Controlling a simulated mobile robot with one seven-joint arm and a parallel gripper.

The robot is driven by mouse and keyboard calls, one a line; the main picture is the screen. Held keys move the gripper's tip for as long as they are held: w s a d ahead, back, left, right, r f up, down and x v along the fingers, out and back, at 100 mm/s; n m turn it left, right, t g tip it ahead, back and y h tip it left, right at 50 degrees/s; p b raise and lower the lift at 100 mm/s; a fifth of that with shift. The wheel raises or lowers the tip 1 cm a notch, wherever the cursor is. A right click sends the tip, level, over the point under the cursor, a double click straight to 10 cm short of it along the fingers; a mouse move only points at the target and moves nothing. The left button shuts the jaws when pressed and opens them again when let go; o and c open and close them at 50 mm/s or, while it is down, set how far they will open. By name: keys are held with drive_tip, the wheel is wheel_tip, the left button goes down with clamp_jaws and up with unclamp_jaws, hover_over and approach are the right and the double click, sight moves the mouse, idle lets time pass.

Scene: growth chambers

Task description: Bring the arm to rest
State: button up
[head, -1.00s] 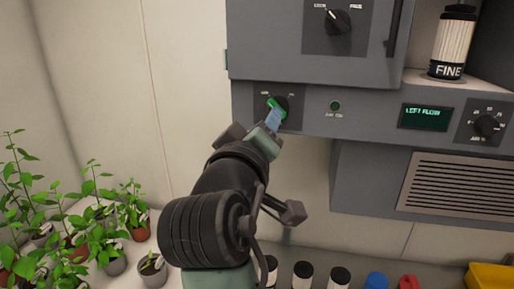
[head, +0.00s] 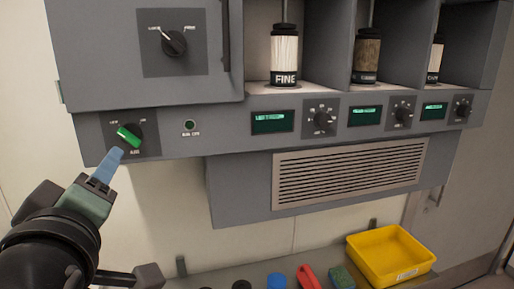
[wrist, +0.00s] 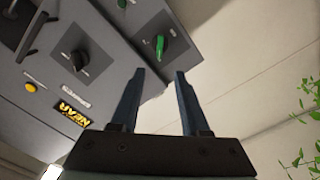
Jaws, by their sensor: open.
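My gripper (head: 108,166) is in the lower left of the head view, just below and left of a rotary knob with a green pointer (head: 129,137) on the grey cabinet's lower panel. In the wrist view my gripper (wrist: 158,100) shows two blue-grey fingers spread apart with nothing between them. The green knob (wrist: 160,46) lies beyond the fingertips there, apart from them. My forearm fills the lower left corner of the head view.
The grey cabinet (head: 230,160) has several dials and lit displays, a vent grille (head: 350,172) and a FINE cylinder (head: 285,55). A yellow tray (head: 390,257) and small items stand on the bench below. Plants (wrist: 305,110) show at the wrist view's right.

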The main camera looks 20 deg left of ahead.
drive_tip(key=s+d+r+m+t+h, duration=0.1)
drive_tip(key=d+r+m+t+h, duration=0.3)
drive_tip(key=d, duration=1)
drive_tip(key=s+d+r+m+t+h, duration=0.1)
drive_tip(key=d+r+m+t+h, duration=0.4)
drive_tip(key=d+r+m+t, duration=0.3)
drive_tip(key=d+r+m, duration=0.3)
drive_tip(key=d+r, duration=0.2)
drive_tip(key=d, duration=0.2)
drive_tip(key=shift+h, duration=0.3)
drive_tip(key=shift+s+a+r, duration=0.1)
